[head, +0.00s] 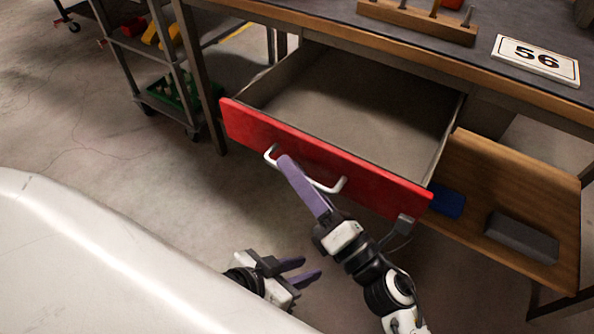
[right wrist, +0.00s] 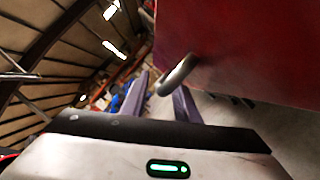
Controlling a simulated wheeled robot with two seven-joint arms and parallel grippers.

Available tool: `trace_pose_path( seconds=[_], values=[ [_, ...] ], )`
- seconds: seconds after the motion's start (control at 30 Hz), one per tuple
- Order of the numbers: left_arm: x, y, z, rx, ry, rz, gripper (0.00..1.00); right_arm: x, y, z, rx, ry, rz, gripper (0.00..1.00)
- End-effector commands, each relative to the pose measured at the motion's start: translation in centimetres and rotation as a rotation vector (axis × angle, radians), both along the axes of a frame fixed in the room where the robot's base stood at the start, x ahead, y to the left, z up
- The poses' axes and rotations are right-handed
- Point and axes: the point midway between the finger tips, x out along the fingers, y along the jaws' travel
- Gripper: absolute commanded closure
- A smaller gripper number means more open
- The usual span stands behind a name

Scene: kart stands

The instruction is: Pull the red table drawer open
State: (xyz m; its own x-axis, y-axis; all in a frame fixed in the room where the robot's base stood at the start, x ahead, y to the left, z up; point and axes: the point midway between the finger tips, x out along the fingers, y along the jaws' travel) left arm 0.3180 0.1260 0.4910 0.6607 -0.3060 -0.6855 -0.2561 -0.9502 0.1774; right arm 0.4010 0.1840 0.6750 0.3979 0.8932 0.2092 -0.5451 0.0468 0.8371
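The red-fronted drawer (head: 310,155) is pulled well out from under the table, and its inside looks empty. A pale bar handle (head: 328,187) is on its front. My right gripper (head: 290,168) is at the handle in the head view. In the right wrist view, my right gripper's purple fingers (right wrist: 160,103) stand apart, with the handle (right wrist: 178,76) between them near the red front (right wrist: 240,45). Contact with the handle cannot be told. My left gripper (head: 303,270) is open and empty, low in front of the drawer.
The table (head: 400,30) carries a pegged wooden block (head: 420,20) and a "56" sign (head: 536,58). A wooden shelf (head: 520,190) at right holds a blue item (head: 446,201) and a grey block (head: 522,237). A cart (head: 160,100) stands left.

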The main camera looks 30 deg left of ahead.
Motion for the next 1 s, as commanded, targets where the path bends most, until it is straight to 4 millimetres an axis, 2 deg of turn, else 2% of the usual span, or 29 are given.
trace_pose_path(
  seconds=[0.17, 0.27, 0.6, 0.73, 1.0],
  values=[
    [0.0, 0.0, 0.0, 0.0, 0.001, 0.0, 0.73, -0.1, -0.2, -0.1, -0.001, 0.0, 0.001, 0.72],
    [0.0, 0.0, 0.1, 0.0, 0.0, 0.0, 0.73, -0.5, -1.0, -0.3, -0.002, 0.002, 0.0, 0.72],
    [0.1, 0.2, 0.5, -0.002, -0.017, 0.009, 0.73, -3.0, -6.8, -1.6, -0.002, 0.002, 0.0, 0.72],
    [0.0, 0.3, 0.3, -0.001, -0.013, 0.012, 0.73, -3.7, -8.3, -2.0, -0.001, 0.002, -0.001, 0.72],
    [-0.2, 0.3, 0.1, 0.0, -0.009, 0.013, 0.73, -4.1, -9.2, -2.1, 0.001, 0.0, 0.001, 0.72]
  ],
)
